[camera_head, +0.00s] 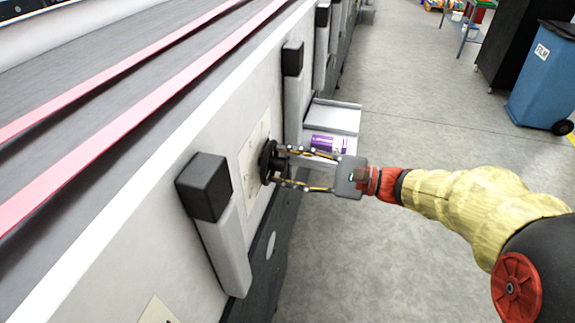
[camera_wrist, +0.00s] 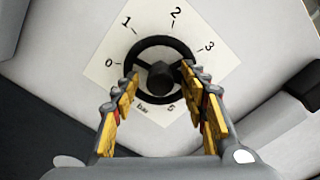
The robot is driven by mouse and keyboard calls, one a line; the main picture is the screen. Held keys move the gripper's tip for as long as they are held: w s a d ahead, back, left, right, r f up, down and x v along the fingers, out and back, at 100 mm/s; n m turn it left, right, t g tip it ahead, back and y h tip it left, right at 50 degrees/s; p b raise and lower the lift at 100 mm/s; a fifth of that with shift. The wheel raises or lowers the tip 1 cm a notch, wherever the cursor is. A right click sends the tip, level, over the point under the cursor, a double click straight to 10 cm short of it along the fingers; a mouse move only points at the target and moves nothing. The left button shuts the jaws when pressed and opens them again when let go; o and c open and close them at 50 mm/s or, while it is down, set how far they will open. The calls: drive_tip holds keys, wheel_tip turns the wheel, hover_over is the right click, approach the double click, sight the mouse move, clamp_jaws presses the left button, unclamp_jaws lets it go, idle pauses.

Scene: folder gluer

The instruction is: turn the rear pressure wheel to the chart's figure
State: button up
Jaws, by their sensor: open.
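The pressure wheel (camera_wrist: 160,77) is a small black handwheel with a dark hub, set on a pale dial plate (camera_wrist: 110,78) marked 0, 1, 2, 3 and "bar". In the head view the wheel (camera_head: 268,161) stands out from the machine's side panel. My gripper (camera_wrist: 159,88) is open, with one finger at the left and one at the right side of the wheel's rim. In the head view my gripper (camera_head: 281,166) reaches the wheel from the right. I cannot tell whether the fingers touch the rim. No pointer shows clearly, and the lowest figure is partly covered.
A black-capped post (camera_head: 205,187) stands on the panel near the wheel, and another (camera_head: 292,58) farther along. A shelf (camera_head: 338,116) with a purple package (camera_head: 328,144) lies behind my gripper. A blue bin (camera_head: 541,82) stands far right. The grey floor (camera_head: 400,270) is open.

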drive_tip(key=v, duration=1.2)
idle(0.4)
drive_tip(key=s+d+f+n+g+h, duration=0.3)
drive_tip(key=s+f+n+g+h, duration=0.15)
drive_tip(key=s+f+h, duration=0.85)
drive_tip(key=s+d+n+h, duration=0.2)
drive_tip(key=d+n+h, duration=0.1)
drive_tip(key=d+n, duration=0.15)
drive_tip(key=a+r+n+t+h, duration=0.1)
drive_tip(key=a+r+n+t, duration=0.3)
drive_tip(key=r, duration=0.3)
drive_tip(key=shift+s+r, duration=0.2)
drive_tip(key=shift+s, duration=0.3)
